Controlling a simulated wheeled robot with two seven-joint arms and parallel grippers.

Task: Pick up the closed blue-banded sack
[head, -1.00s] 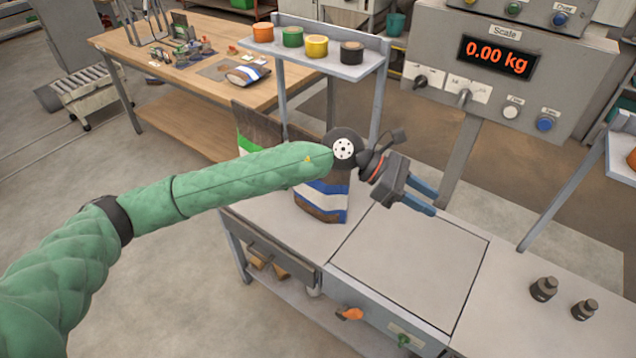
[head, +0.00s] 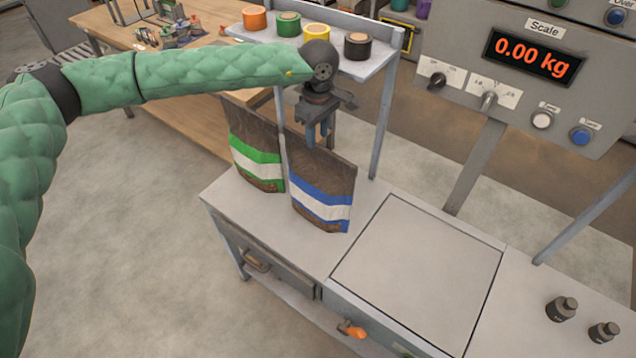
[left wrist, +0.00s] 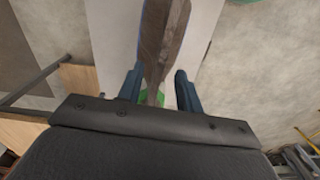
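The blue-banded sack (head: 322,203) is brown with blue and white bands and stands upright on the grey bench. Its top looks flat and pinched together. My left gripper (head: 317,138) points down over its top edge, with the fingers in front of or around that edge in the head view. The left wrist view shows the gripper (left wrist: 158,88) open, with a brown sack edge (left wrist: 163,40) running between the spread fingers. I cannot tell whether they touch it. My right gripper is not in view.
A green-banded sack (head: 256,160) stands close on the left. A shelf with tape rolls (head: 288,24) is just behind my left gripper, its post beside the sacks. The scale plate (head: 418,275) is empty, and the display (head: 533,56) reads 0.00 kg. Two dark weights stand at right.

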